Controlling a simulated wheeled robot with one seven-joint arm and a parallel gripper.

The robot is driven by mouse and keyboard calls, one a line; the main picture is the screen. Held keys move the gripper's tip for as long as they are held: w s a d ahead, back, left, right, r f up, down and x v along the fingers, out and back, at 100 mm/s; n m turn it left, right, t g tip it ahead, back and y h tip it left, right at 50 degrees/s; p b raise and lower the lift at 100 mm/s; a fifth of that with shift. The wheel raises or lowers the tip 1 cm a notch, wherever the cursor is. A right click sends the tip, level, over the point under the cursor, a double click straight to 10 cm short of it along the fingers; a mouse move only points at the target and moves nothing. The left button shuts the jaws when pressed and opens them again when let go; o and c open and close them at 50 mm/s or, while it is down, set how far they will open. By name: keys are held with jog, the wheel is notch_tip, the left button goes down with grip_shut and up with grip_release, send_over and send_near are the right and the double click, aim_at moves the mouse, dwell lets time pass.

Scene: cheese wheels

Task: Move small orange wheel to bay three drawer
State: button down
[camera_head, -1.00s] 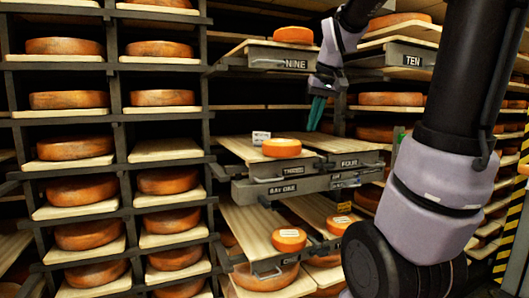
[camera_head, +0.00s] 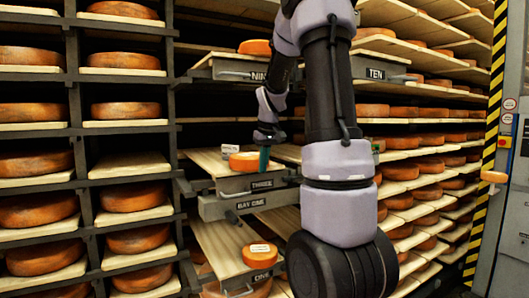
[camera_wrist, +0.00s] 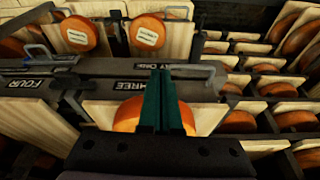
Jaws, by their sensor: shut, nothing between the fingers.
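A small orange wheel (camera_head: 249,162) lies on the pulled-out board (camera_head: 205,158) of the drawer marked THREE (camera_head: 262,184). A white card (camera_head: 230,149) stands behind its left side. My gripper (camera_head: 264,160) points down at the wheel's right edge, its teal fingers together and empty. In the wrist view, the fingers (camera_wrist: 164,104) cover the middle of the wheel (camera_wrist: 187,119), which shows on both sides of them. Whether they touch it I cannot tell. The THREE front also shows there (camera_wrist: 130,86), beside the drawer marked FOUR (camera_wrist: 28,84).
Below, the BAY ONE beam (camera_head: 250,203) runs above an open drawer with a labelled wheel (camera_head: 260,254). Above, the NINE drawer (camera_head: 240,70) holds another wheel (camera_head: 255,47). Filled racks stand left and right. My arm hides much of drawer FOUR in the head view.

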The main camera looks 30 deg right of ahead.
aim_at(256, 159)
jog(key=shift+w+d+r, duration=0.1)
jog(key=shift+w+r, duration=0.1)
jog(key=shift+w, duration=1.75)
jog(key=shift+w, duration=1.2)
jog(key=shift+s, duration=0.15)
